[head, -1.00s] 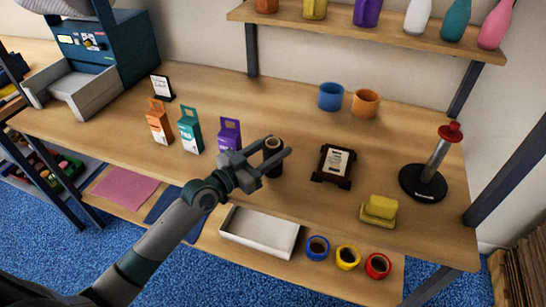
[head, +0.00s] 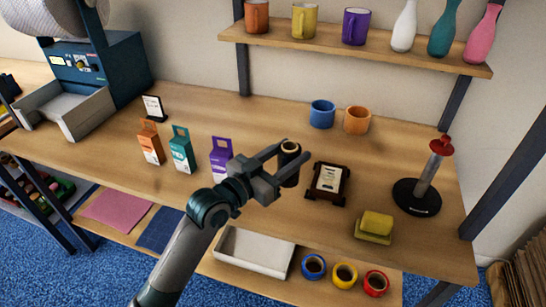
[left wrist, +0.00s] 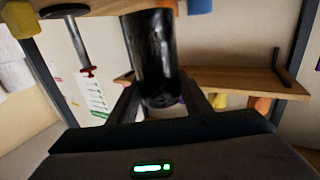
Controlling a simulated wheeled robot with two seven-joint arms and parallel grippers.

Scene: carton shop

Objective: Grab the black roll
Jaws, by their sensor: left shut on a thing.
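The black roll (head: 289,165) is a dark upright cylinder with a pale core showing at its top in the head view. My left gripper (head: 283,168) is shut on it, one finger on either side. In the left wrist view the black roll (left wrist: 155,58) stands large between the two fingers (left wrist: 165,100). The roll is above or at the wooden table (head: 310,235); whether its bottom touches the table is hidden behind the gripper. My right gripper is not in view.
A dark framed stand (head: 327,183) is close right of the roll. A purple carton (head: 221,157), teal carton (head: 182,150) and orange carton (head: 150,143) stand to the left. A yellow block (head: 375,226) lies front right.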

